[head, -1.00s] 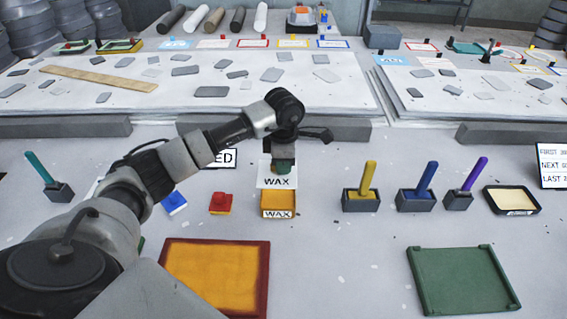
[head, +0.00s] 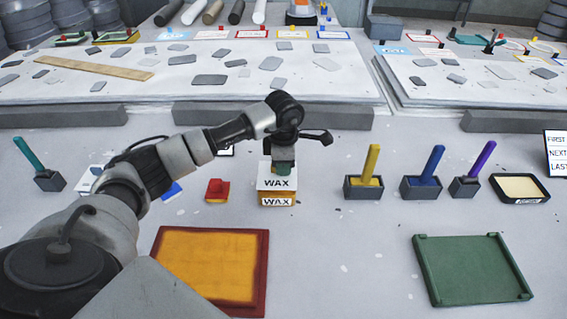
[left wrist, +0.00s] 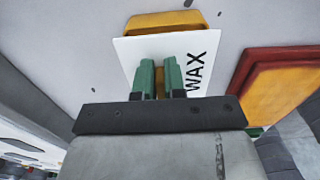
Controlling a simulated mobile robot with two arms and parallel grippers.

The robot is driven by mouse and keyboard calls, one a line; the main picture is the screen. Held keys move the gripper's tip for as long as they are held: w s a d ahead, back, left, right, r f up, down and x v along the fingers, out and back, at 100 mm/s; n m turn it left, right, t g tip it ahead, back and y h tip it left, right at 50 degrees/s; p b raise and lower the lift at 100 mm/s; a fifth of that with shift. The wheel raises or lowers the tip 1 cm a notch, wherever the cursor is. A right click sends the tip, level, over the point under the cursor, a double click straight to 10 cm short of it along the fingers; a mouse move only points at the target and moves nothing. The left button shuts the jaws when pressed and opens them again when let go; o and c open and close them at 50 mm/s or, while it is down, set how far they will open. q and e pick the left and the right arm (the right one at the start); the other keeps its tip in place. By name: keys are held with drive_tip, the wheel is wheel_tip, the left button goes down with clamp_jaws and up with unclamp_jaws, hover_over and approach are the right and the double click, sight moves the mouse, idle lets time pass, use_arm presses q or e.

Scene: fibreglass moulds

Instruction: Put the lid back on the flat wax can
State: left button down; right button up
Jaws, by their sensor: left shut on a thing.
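The flat wax can (head: 277,199) is a small yellow-orange box with a white WAX label, standing on the pale table in the middle of the head view. Its white lid (head: 277,183), also marked WAX, is over the can and hides its opening. My left gripper (head: 284,166) is above the can, its green fingers shut on the lid. In the left wrist view the fingers (left wrist: 159,82) meet the lid (left wrist: 130,52), and a yellow strip of the can (left wrist: 165,20) shows past its edge. I cannot tell whether the lid touches the can. My right gripper is out of view.
A red block (head: 217,190) stands left of the can. Yellow (head: 363,188), blue (head: 421,189) and purple-handled (head: 464,188) tools stand in grey holders to the right. An orange mould (head: 210,265) and a green tray (head: 472,270) lie in front, with clear table between.

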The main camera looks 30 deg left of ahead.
use_arm(q)
drive_tip(key=shift+f, duration=0.35)
drive_tip(key=shift+f+b, duration=0.2)
drive_tip(key=shift+b, duration=0.1)
idle(0.7)
drive_tip(key=shift+f+b, duration=0.45)
drive_tip(key=shift+b, duration=0.1)
idle(0.4)
drive_tip(key=c, duration=0.6)
unclamp_jaws()
drive_tip(key=shift+c, duration=0.2)
drive_tip(key=shift+r, duration=0.1)
